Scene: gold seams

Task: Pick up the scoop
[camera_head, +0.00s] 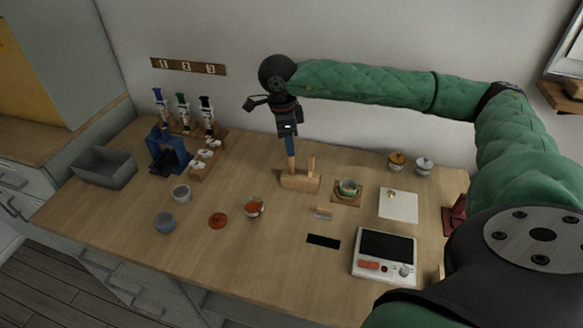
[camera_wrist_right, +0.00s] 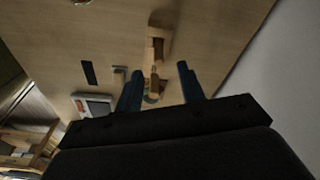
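My right gripper (camera_head: 290,154) points down just above a wooden stand (camera_head: 298,183) near the back middle of the table. In the right wrist view its two blue fingers are spread apart, and the gripper (camera_wrist_right: 160,68) is open. A slim wooden upright (camera_head: 292,166), possibly the scoop's handle, rises from the stand directly below the fingers; I cannot tell whether they touch it. A second short wooden peg (camera_head: 311,166) stands to its right. The stand also shows in the wrist view (camera_wrist_right: 156,48), beyond the fingertips. The scoop's bowl cannot be made out. My left gripper is not in view.
A green bowl (camera_head: 348,187) on a wooden coaster stands right of the stand. A scale (camera_head: 384,258), a white board (camera_head: 398,205) and a small brush-like block (camera_head: 323,213) lie nearby. Left are several cups, a blue holder (camera_head: 168,152) and a grey bin (camera_head: 104,168).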

